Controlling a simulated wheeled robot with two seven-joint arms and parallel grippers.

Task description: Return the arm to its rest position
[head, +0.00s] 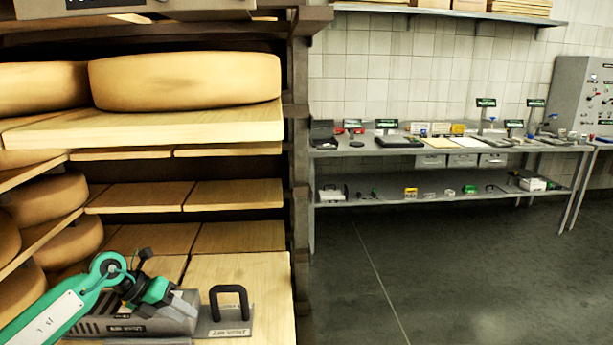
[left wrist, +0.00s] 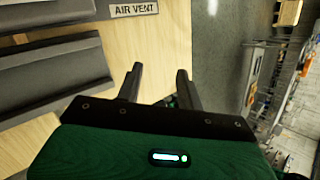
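My left arm (head: 55,318) is green and white and reaches in from the lower left in the head view. It bends at a round green joint, and its wrist end is over a grey air vent unit (head: 180,322) on a low wooden board. In the left wrist view my left gripper (left wrist: 159,82) shows two dark fingers apart with nothing between them. The grey unit (left wrist: 60,70) and its "AIR VENT" plate (left wrist: 134,9) lie beyond the fingers there. In the head view the fingertips are too small to make out clearly. My right gripper is not in view.
A wooden rack with boards (head: 150,130) and large cheese wheels (head: 185,80) stands at left, its dark post (head: 300,170) close by. A black handle (head: 230,300) rises from the vent. A metal bench (head: 440,150) stands at the back right. The floor (head: 450,260) before it is clear.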

